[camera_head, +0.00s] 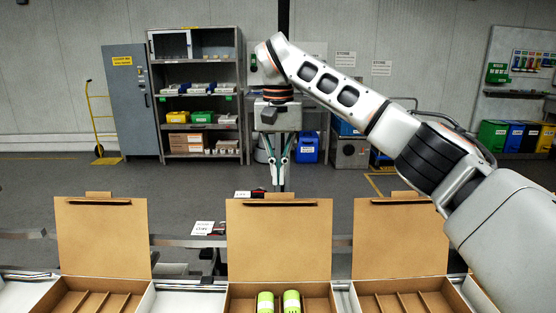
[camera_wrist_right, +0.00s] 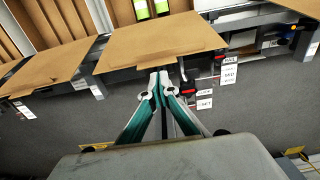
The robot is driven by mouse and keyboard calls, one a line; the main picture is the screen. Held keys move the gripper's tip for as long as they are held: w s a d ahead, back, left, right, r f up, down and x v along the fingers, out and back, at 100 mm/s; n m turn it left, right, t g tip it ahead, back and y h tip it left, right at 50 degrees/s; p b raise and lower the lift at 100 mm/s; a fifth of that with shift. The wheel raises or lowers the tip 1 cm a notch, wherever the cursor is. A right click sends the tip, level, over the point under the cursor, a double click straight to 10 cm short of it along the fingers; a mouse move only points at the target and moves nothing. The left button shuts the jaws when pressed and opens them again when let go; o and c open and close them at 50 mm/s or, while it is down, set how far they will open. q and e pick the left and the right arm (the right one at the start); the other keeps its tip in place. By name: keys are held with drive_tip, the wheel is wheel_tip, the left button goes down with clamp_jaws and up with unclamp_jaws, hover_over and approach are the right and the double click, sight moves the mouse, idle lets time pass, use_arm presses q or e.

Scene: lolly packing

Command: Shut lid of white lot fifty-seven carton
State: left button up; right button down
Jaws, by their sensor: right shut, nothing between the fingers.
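Three brown cartons with raised lids stand in a row in the head view. The middle carton (camera_head: 240,294) holds two green-and-white items (camera_head: 291,301); its open lid (camera_head: 279,245) stands upright and also shows in the right wrist view (camera_wrist_right: 150,45). The left lid (camera_head: 103,240) and right lid (camera_head: 398,240) are open too. I cannot read which carton is lot fifty-seven. My right gripper (camera_head: 278,186) is shut and empty, pointing down behind the middle lid's top edge. In the right wrist view its fingertips (camera_wrist_right: 160,76) appear near that edge; contact is unclear. My left gripper is out of view.
A rail with label cards (camera_head: 203,228) runs behind the cartons. White surfaces (camera_head: 188,302) separate them. Dividers show in the left carton (camera_head: 132,302) and right carton (camera_head: 458,296). Shelves (camera_head: 200,105) stand far back across open floor.

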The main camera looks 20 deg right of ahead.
wheel_tip(320, 180, down, 3)
drive_tip(key=shift+r, duration=0.15)
drive_tip(key=shift+r, duration=0.1)
idle(0.4)
